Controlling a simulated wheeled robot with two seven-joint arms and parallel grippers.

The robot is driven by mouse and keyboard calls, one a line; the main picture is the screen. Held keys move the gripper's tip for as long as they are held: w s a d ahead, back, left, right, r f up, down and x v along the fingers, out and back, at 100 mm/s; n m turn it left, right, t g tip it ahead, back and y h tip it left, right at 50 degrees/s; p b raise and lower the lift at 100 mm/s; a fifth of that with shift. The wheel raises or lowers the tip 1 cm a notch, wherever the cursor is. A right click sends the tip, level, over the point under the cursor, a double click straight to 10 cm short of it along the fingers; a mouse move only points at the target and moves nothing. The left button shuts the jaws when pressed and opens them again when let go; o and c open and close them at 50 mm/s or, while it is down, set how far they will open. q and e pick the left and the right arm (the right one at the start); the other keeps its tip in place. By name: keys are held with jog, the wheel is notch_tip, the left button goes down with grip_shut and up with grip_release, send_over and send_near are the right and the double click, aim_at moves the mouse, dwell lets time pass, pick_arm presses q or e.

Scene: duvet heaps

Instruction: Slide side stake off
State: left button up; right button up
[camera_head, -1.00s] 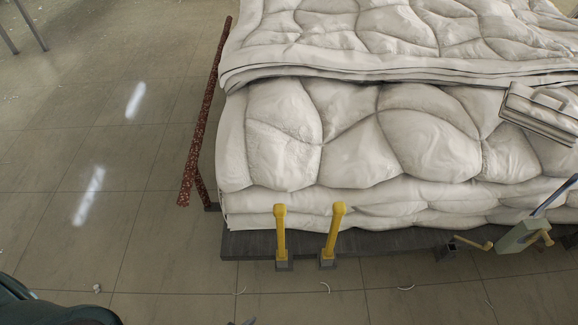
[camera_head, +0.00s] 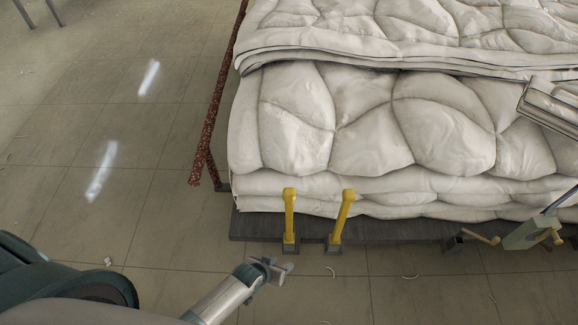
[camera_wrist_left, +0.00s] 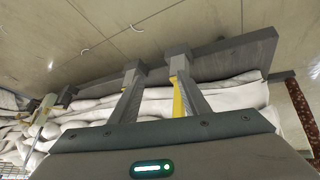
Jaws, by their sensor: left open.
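Two yellow stakes (camera_head: 290,215) (camera_head: 341,216) stand upright in grey sockets on the front edge of a dark platform (camera_head: 390,230). My left gripper (camera_head: 280,271) is open and empty, low in front of the left yellow stake and apart from it. In the left wrist view the open fingers (camera_wrist_left: 156,82) point toward the platform edge. My right gripper is not in view.
A heap of white duvets (camera_head: 380,120) fills the platform. A speckled red-brown pole (camera_head: 215,110) leans at its left side. A pale green box (camera_head: 525,233) with a blue rod is at the front right, near a tilted yellow piece (camera_head: 483,238).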

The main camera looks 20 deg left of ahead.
pick_arm(q)
jog(key=w+d+r+n, duration=0.1)
jog(key=w+d+r, duration=0.2)
jog(key=w+r, duration=0.65)
notch_tip(320, 180, up, 30)
jog(key=n+g+y+p, duration=0.3)
jog(key=g, duration=0.2)
send_over(289, 193)
jog(key=s, duration=0.2)
jog(key=shift+s+d, duration=0.2)
jog(key=shift+d, duration=0.15)
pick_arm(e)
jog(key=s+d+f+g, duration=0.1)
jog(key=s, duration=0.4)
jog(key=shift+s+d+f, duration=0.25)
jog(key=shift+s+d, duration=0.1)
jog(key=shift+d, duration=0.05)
pick_arm(q)
jog(key=shift+f, duration=0.1)
